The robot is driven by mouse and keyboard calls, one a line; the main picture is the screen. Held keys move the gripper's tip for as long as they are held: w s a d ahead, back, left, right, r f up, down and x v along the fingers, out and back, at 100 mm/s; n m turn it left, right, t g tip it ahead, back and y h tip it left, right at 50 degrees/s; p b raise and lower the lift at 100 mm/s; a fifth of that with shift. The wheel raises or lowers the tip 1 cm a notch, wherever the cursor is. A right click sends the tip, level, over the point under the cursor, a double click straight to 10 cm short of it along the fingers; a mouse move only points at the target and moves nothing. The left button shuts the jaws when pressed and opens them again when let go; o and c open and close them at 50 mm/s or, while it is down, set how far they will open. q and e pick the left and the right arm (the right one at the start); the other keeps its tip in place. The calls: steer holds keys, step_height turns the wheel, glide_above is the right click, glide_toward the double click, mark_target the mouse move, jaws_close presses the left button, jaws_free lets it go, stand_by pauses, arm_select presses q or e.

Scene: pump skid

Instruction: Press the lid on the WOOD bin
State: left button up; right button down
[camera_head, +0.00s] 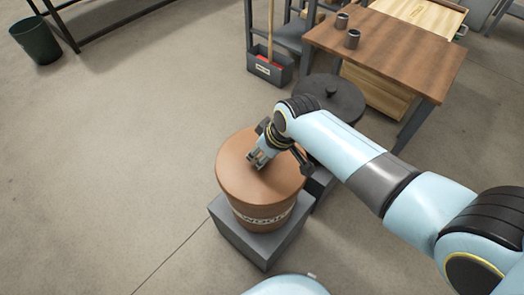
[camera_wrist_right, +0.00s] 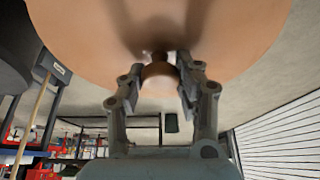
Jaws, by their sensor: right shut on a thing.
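The WOOD bin (camera_head: 242,212) is a brown round tub with a pale label, upright on a grey block. A terracotta-coloured round lid (camera_head: 237,178) covers its mouth. I cannot tell whether the lid is fully seated all round. My right gripper (camera_head: 263,160) is over the lid, right of its middle. In the right wrist view the same gripper (camera_wrist_right: 168,72) has its fingers on both sides of the lid's knob (camera_wrist_right: 158,76), shut on it. The lid's underside is hidden. My left gripper is not in view.
The grey block (camera_head: 252,243) stands on an open concrete floor, clear to the left. A dark lidded bin (camera_head: 335,97) is just behind. A wooden table (camera_head: 395,50) with two cups is at the back right. A grey box (camera_head: 268,67) holds a broom-like tool.

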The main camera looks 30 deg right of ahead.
steer(key=shift+c, duration=1.8)
jaws_free()
step_height(320, 180, up, 7)
steer(key=p, duration=0.7)
steer(key=shift+p, duration=0.35)
jaws_close()
